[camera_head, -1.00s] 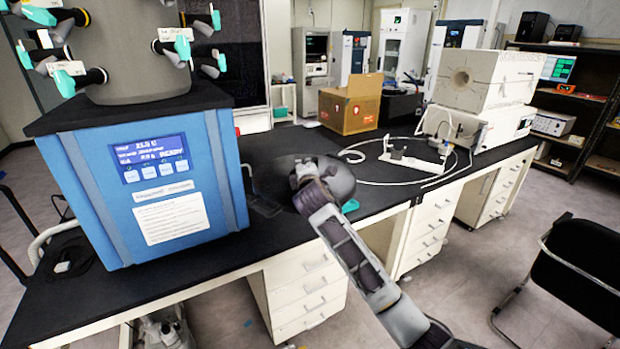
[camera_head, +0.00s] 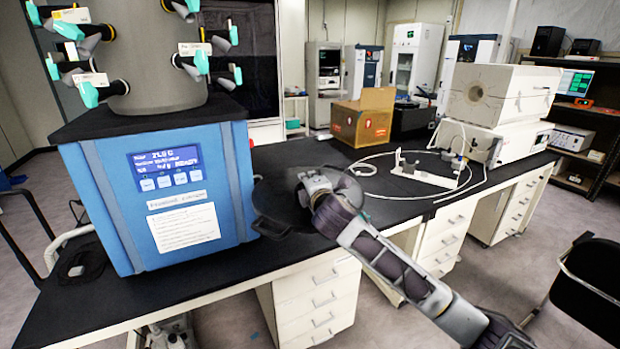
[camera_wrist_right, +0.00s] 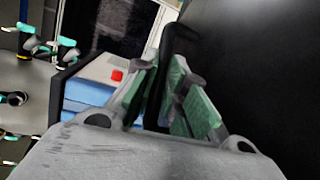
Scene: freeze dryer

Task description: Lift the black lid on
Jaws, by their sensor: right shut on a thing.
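The black lid (camera_head: 275,197) is a dark round disc over the bench, just right of the blue freeze dryer (camera_head: 165,195). A loop handle shows at its lower left edge. My right gripper (camera_head: 312,187) is at the lid, with its arm coming in from the lower right. In the right wrist view, the green-padded fingers (camera_wrist_right: 172,95) are shut on a black bar-like handle, and the lid's broad dark face (camera_wrist_right: 265,75) fills the right side. The dryer's grey chamber (camera_head: 155,60) stands on top of the dryer. My left gripper is out of view.
Several teal-handled valves (camera_head: 198,62) stick out around the chamber. A cardboard box (camera_head: 362,118), a white stand with tubing (camera_head: 425,167) and a white furnace (camera_head: 500,95) are further back on the bench (camera_head: 395,205). A black chair (camera_head: 595,270) is at right.

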